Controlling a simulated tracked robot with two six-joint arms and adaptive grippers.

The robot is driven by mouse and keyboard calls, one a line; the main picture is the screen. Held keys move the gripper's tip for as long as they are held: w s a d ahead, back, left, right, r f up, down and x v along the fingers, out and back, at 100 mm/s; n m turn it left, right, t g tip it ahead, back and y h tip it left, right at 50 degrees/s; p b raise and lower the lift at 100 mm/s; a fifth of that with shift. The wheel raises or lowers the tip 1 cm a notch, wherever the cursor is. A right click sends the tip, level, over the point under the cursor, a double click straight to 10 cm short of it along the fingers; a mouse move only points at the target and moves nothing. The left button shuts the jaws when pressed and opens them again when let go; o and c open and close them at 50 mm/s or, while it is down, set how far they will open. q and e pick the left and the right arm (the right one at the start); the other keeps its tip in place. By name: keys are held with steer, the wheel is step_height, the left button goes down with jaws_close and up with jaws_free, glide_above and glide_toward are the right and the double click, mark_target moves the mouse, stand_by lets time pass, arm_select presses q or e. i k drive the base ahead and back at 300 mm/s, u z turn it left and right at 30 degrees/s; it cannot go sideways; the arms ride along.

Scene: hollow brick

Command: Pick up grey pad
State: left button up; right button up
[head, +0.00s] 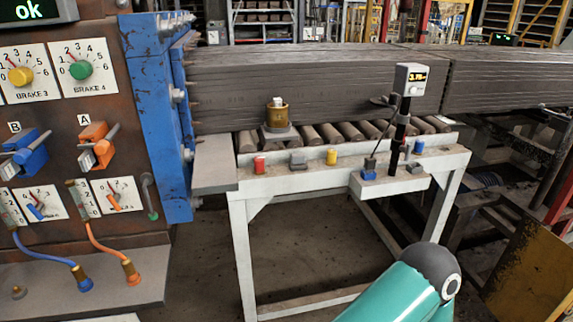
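A small grey block (298,161) sits on the front ledge of the white roller table, between a red piece (259,165) and a yellow piece (331,156). Another small dark grey piece (414,168) lies on the table's lower front shelf, right of the black post. Both are small in the picture, and I cannot tell which is the grey pad. Neither of my grippers shows. A teal arm link of mine comes in at the bottom, right of centre, well in front of the table.
The white roller table (315,177) carries a brass cylinder (277,115) and a black post with a display (410,79). A blue piece (369,175) sits at the post's base. A brake panel (70,125) and blue frame (155,110) stand left. A yellow plate (535,270) is at lower right.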

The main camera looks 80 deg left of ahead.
mark_target(298, 162)
steer(key=u, duration=0.35)
steer(key=i, duration=0.15)
steer(key=u, duration=1.65)
steer(key=i, duration=0.9)
steer(key=z, duration=0.15)
steer(key=k, duration=0.9)
steer(key=u, duration=0.2)
steer(key=i, duration=0.9)
steer(key=z, duration=0.1)
